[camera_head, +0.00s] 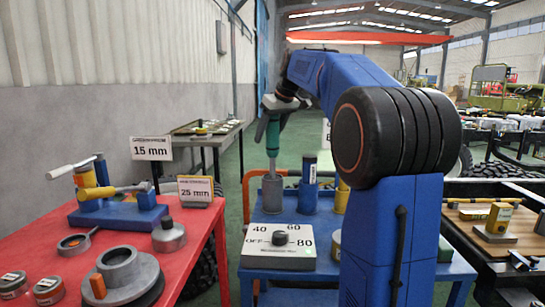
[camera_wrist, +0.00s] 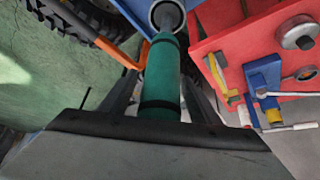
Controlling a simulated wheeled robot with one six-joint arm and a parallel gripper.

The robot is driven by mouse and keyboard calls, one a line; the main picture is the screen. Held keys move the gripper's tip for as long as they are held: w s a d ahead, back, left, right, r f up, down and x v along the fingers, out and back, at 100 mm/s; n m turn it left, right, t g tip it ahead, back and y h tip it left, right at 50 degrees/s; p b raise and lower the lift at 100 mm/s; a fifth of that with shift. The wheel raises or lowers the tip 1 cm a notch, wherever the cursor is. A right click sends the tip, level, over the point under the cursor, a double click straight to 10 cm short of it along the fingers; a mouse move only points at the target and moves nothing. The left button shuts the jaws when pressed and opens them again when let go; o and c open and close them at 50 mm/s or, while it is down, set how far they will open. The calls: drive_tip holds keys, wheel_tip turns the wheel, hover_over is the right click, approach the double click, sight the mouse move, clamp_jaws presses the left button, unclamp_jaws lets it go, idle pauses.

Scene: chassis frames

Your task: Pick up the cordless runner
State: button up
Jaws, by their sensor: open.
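A teal-green cylindrical tool, apparently the cordless runner (camera_head: 272,138), stands upright with its lower end in a grey round holder (camera_head: 272,192) on the blue cart. In the wrist view the runner (camera_wrist: 161,75) runs down between my gripper's two dark fingers, with its grey end in the holder's ring (camera_wrist: 167,12). My gripper (camera_head: 274,108) is open around its upper part; it also shows in the wrist view (camera_wrist: 160,95). A gap shows beside the tool, and contact is not clear. The tool's top is hidden by the gripper.
A blue cylinder (camera_head: 308,185) stands close right of the holder. A dial box (camera_head: 278,247) marked 40, 60, 80 sits in front on the blue cart (camera_head: 258,275). A red table (camera_head: 50,250) with a vise and round parts is at left. Yellow pieces are partly behind my arm.

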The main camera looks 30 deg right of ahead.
drive_tip(key=shift+c, duration=0.6)
clamp_jaws()
drive_tip(key=shift+r, duration=0.1)
